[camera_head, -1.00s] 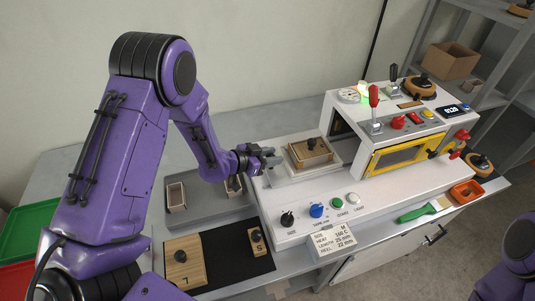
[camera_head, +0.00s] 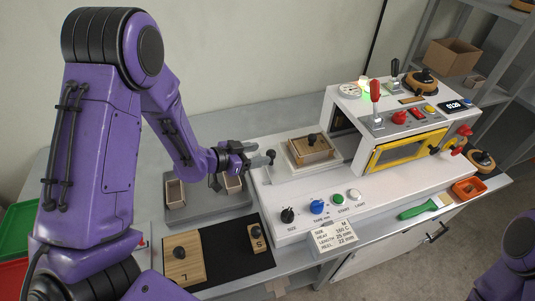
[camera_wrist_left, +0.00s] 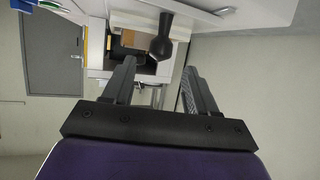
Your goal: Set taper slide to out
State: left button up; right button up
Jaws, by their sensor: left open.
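The taper slide is most likely the black ball knob (camera_head: 271,155) on a short stem at the left end of the white machine. It also shows in the left wrist view as a dark knob (camera_wrist_left: 163,40) just beyond the fingers. My left gripper (camera_head: 258,159) is open and empty, just left of the knob. In the left wrist view the fingers (camera_wrist_left: 158,78) stand apart, with the knob ahead of their tips and no visible contact. The frames do not clearly show whether the slide is in or out. My right gripper is out of view.
The white machine (camera_head: 385,190) has a wooden box form (camera_head: 311,148) on its bed and several front knobs. A grey tray with small boxes (camera_head: 176,192) lies below my left gripper. A black mat (camera_head: 218,258) holds wooden blocks.

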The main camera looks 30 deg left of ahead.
pick_arm(q)
jog(key=v, duration=0.5)
dwell(0.3)
